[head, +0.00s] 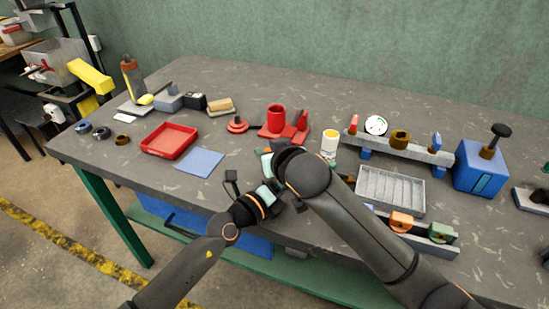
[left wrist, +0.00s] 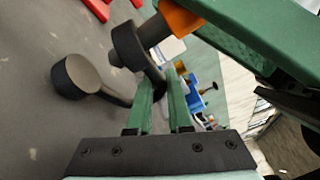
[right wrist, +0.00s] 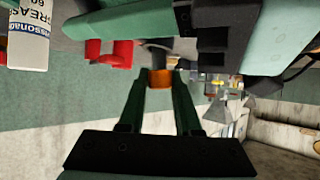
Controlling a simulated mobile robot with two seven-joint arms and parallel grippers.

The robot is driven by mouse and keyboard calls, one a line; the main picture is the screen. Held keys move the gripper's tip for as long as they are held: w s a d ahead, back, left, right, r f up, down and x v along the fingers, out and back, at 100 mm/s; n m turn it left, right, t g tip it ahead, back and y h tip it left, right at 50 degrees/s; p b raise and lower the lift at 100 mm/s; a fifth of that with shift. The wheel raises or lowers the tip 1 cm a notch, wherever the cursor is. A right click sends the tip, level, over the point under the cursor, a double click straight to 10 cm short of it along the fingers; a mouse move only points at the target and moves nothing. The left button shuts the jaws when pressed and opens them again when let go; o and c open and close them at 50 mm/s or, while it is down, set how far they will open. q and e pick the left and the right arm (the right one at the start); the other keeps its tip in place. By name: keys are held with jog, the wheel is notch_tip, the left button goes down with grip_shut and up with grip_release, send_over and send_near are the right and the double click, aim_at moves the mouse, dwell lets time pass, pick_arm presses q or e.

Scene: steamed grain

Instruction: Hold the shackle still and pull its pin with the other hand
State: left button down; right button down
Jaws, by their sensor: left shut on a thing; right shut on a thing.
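The dark grey shackle (left wrist: 128,46) shows close up in the left wrist view, with a ring-like part and a round-ended part on a stem at the left. My left gripper (left wrist: 162,82) is shut on it. The pin's orange end (left wrist: 181,20) sticks out at the upper right. My right gripper (right wrist: 161,92) is shut on this orange end, which shows between its fingertips in the right wrist view (right wrist: 160,77). A short shank joins orange end and ring; how deep it sits I cannot tell. In the head view both grippers meet near the bench's front edge, and my right wrist hides most of the shackle.
The bench (head: 350,97) carries a red tray (head: 168,141), a blue mat (head: 200,162), a red stand (head: 276,120), a white grease tin (head: 329,146) and a grey ribbed tray (head: 391,190). A blue box (head: 480,167) stands at the right. The back middle is clear.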

pick_arm(q)
jog(key=shift+s+d+f+g, duration=0.2)
jog(key=shift+s+d+g, duration=0.1)
jog(key=shift+d, duration=0.25)
pick_arm(e)
jog(key=shift+w+d+f, duration=0.1)
jog(key=shift+d, duration=0.25)
jog(key=shift+r+h, duration=0.3)
jog(key=shift+r, duration=1.3)
pick_arm(q)
jog(key=shift+a+r, duration=0.1)
jog(key=shift+a, duration=0.1)
pick_arm(e)
jog(key=shift+d+r+m, duration=0.1)
jog(key=shift+r+m, duration=0.2)
jog(key=shift+r, duration=0.1)
pick_arm(q)
jog(key=shift+w, duration=0.1)
jog(key=c, duration=0.8)
grip_release()
jog(key=shift+o, duration=0.2)
jog(key=shift+a, duration=0.1)
